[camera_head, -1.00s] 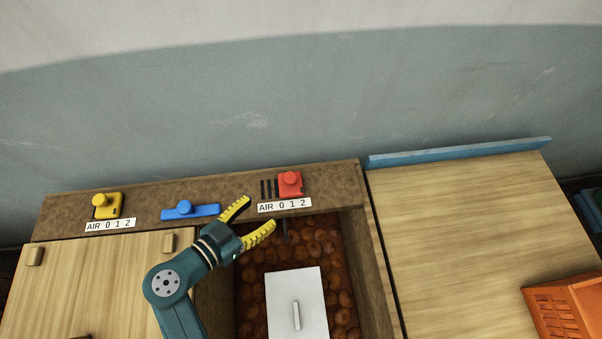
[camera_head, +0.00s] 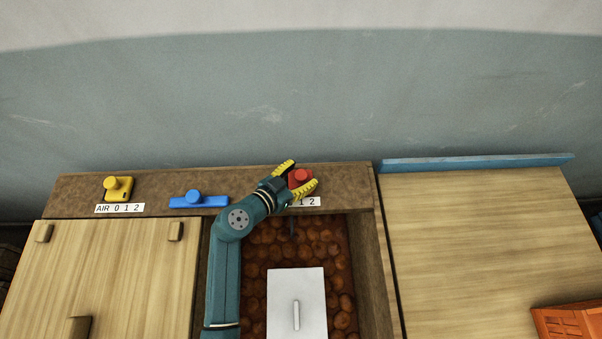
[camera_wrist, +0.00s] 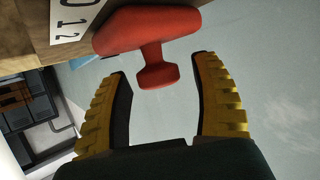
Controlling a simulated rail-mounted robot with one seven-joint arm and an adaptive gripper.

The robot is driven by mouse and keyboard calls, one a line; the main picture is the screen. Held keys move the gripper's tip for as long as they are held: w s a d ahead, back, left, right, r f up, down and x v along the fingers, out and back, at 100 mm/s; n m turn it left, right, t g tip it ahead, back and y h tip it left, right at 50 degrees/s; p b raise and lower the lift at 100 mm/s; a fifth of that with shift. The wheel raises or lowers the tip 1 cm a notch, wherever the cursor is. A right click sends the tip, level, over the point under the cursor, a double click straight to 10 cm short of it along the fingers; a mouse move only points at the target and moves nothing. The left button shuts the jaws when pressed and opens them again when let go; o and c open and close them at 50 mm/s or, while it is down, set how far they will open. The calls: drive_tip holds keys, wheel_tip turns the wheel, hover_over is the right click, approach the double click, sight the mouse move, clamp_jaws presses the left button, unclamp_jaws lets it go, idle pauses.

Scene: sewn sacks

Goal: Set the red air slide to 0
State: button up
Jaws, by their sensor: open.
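The red air slide (camera_head: 301,177) sits on the brown ledge at the back of the bin, near the right end of its scale. Its label (camera_head: 312,202) shows 1 and 2 in the head view; the rest is behind my gripper. My gripper (camera_head: 301,175) is open, with its yellow fingers on either side of the red slide. In the wrist view, the red slide's knob (camera_wrist: 157,75) is between and just ahead of the open fingertips (camera_wrist: 158,75). The slide's label (camera_wrist: 74,16) also shows there.
A yellow slide (camera_head: 118,188) with its own AIR label and a blue slide (camera_head: 195,199) stand left on the ledge. Below is an open bin of brown round items with a white plate (camera_head: 297,300). A wooden top (camera_head: 480,240) and orange crate (camera_head: 570,322) are at right.

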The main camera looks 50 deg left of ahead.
drive_tip(key=shift+w+f, duration=0.1)
clamp_jaws()
drive_tip(key=shift+s+a+f+b, duration=0.1)
drive_tip(key=shift+s+a+b, duration=0.15)
drive_tip(key=shift+s+b, duration=0.1)
drive_tip(key=s+a+b, duration=0.1)
drive_tip(key=s, duration=0.1)
drive_tip(key=s+a+b, duration=0.1)
drive_tip(key=s+a, duration=0.1)
drive_tip(key=shift+s+a, duration=0.2)
unclamp_jaws()
